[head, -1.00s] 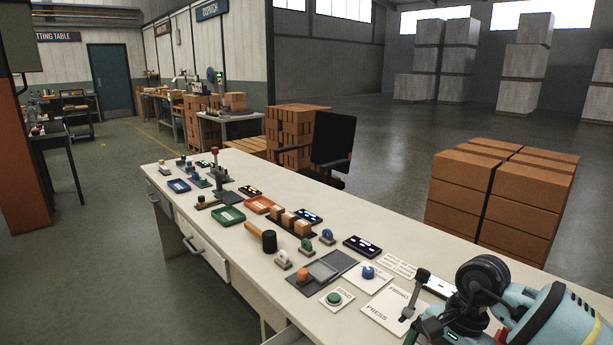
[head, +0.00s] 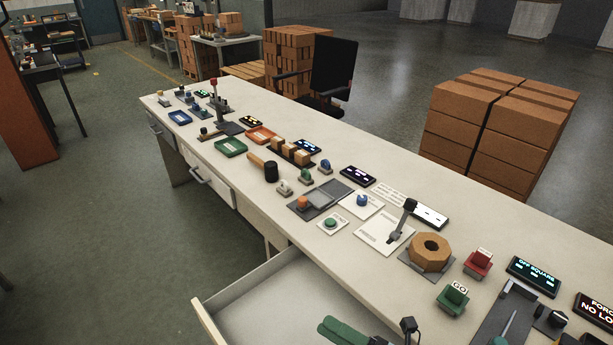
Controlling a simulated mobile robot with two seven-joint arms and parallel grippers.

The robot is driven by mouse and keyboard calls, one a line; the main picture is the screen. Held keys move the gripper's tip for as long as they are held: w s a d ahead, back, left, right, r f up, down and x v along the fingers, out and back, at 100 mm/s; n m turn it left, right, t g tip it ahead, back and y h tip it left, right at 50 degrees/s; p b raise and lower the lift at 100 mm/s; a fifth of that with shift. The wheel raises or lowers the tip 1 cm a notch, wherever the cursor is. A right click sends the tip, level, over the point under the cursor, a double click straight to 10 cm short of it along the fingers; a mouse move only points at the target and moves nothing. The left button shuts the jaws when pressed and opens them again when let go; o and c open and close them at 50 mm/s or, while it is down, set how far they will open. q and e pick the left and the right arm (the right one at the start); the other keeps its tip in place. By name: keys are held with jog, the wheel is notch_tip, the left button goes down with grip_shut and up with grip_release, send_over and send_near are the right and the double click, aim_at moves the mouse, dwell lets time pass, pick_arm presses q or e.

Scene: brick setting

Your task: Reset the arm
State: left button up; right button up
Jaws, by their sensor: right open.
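My right gripper (head: 347,329) shows only in part, low in the head view at the bottom edge. A green finger part of it is over the open drawer (head: 239,290), and a small black part stands to its right. It is open; I see nothing held between its fingers. The rest of my right arm is outside the picture. My left gripper is not in view.
The white bench (head: 335,255) carries a lever (head: 405,218), a wooden octagonal ring (head: 430,252), a red button (head: 478,263), a green GO button (head: 453,298) and several displays. Stacked boxes (head: 490,130) stand behind it. The floor at left (head: 110,240) is clear.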

pick_arm(q)
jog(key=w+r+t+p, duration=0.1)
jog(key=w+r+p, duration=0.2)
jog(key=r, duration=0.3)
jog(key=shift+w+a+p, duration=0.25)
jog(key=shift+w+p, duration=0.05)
jog(key=shift+p, duration=0.45)
pick_arm(e)
jog(key=s+d+f+m+h, duration=0.7)
jog(key=s+m, duration=0.4)
jog(key=m, duration=0.5)
jog(key=s+d+f+m+g+h, duration=0.1)
jog(key=s+d+f+m+h, duration=0.7)
jog(key=s+m, duration=0.4)
notch_tip(320, 180, down, 2)
jog(key=m+h, duration=0.1)
jog(key=m, duration=0.2)
jog(key=shift+s+d+f+m, duration=0.15)
jog(key=shift+f+m, duration=0.05)
jog(key=shift+m, duration=0.2)
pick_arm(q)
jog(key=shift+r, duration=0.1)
